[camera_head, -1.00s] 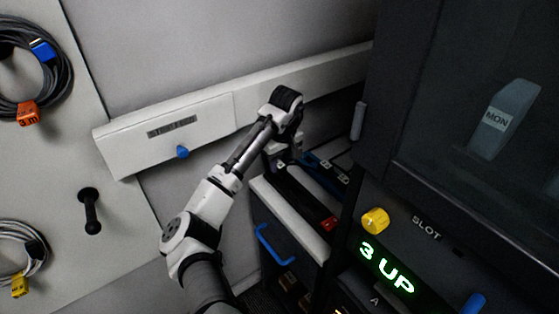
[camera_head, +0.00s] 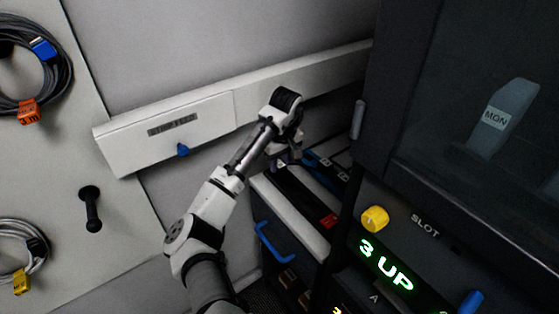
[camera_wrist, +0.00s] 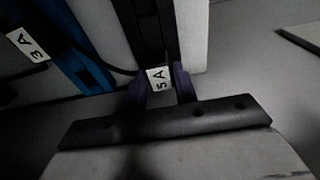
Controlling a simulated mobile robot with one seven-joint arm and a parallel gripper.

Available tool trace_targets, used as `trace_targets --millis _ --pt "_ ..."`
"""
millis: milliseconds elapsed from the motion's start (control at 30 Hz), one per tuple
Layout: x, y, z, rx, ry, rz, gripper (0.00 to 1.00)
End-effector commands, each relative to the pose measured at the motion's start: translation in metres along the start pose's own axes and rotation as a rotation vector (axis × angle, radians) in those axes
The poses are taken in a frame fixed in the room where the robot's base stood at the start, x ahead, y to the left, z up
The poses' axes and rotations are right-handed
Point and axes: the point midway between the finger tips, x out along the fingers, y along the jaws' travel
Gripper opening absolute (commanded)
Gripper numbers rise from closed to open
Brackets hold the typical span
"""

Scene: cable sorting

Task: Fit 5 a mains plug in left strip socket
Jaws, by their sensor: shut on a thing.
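My gripper (camera_wrist: 162,88) is shut on the plug tagged 5 A (camera_wrist: 158,78), its white tag showing between the two dark fingers. The plug's pins and any socket under it are hidden. The black left strip (camera_wrist: 153,28) runs directly beyond the plug in the wrist view; I cannot tell whether the plug touches it. In the head view my gripper (camera_head: 284,158) is over the far end of the black strip (camera_head: 298,192), which has a red switch (camera_head: 328,221). A blue strip (camera_head: 328,168) lies to its right with white tags; the tag 3 A (camera_wrist: 27,44) shows in the wrist view.
The strips lie on a cabinet top with a pale front edge (camera_head: 290,217) and a blue handle (camera_head: 270,243). A dark cabinet (camera_head: 455,120) stands close on the right. A pale wall trunking (camera_head: 170,130) is behind. Coiled cables (camera_head: 65,75) hang at left.

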Motion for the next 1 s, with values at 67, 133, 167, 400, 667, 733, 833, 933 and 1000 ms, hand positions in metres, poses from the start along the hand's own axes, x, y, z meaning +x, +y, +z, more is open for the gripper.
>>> trace_targets --millis 67,133,167,400,667,733,833,933,1000 --pt "-0.0002 0.0001 -0.0001 0.000 0.000 0.000 0.05" --pt "-0.0002 0.0001 0.0000 0.000 0.000 0.000 0.05" --pt "-0.0002 0.0001 0.0000 0.000 0.000 0.000 0.05" --pt "-0.0002 0.0001 0.0000 0.000 0.000 0.000 0.51" --pt "0.0001 0.0001 0.0001 0.000 -0.001 0.000 0.59" --pt "0.0001 0.0001 0.0001 0.000 -0.001 0.000 0.68" --pt "0.0001 0.0001 0.0001 0.000 -0.001 0.000 0.76" --pt "0.0001 0.0001 0.0002 0.000 -0.001 0.000 0.76" --pt "0.0000 0.0001 0.0001 0.000 -0.001 0.000 0.76"
